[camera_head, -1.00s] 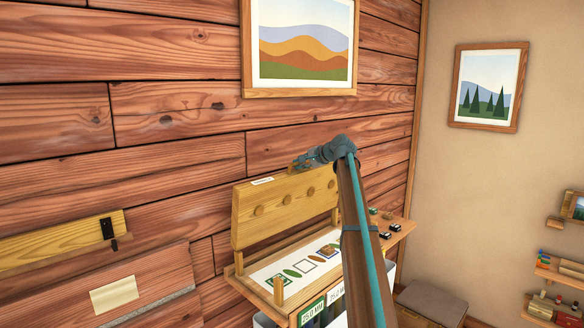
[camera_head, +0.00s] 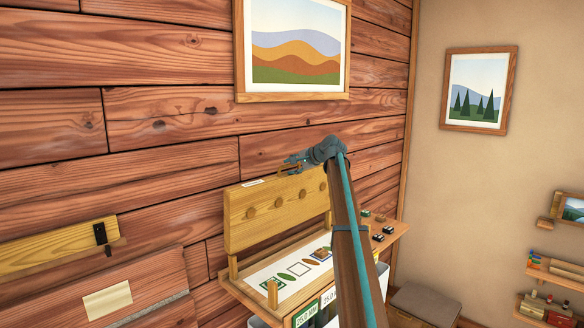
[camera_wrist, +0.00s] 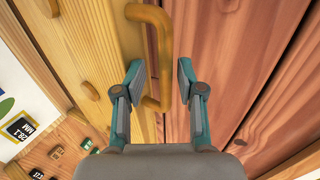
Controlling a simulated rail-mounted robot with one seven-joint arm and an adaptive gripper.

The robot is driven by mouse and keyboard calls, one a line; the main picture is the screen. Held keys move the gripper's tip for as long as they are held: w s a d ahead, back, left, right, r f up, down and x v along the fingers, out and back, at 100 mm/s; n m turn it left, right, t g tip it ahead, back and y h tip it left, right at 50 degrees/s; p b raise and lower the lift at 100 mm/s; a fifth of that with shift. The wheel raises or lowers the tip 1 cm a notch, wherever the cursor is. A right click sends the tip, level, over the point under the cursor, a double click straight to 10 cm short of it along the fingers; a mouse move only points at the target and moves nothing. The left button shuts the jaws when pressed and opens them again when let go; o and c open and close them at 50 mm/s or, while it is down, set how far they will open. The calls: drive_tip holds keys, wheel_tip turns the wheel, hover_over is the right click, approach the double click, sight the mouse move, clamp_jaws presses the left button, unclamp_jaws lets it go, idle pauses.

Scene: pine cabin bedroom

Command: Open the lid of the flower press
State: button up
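The flower press lid (camera_head: 274,208) is a yellow wooden board with a row of round knobs, standing raised and nearly upright at the back of the press base (camera_head: 236,281). In the wrist view the lid (camera_wrist: 75,35) fills the left side. Its curved wooden handle (camera_wrist: 163,45) runs between my gripper's fingertips. My gripper (camera_wrist: 160,78) is open, one finger on each side of the handle bar, with a gap visible around it. In the head view my gripper (camera_head: 290,166) is at the lid's top edge; its fingers are small there.
The red-brown plank wall (camera_head: 170,130) is close behind the lid. A white sheet with pressed items (camera_head: 299,269) lies on the base. Small dark blocks (camera_head: 378,238) sit on its right end. A framed picture (camera_head: 292,97) hangs above.

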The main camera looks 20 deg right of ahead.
drive_tip(key=v, duration=1.2)
idle(0.3)
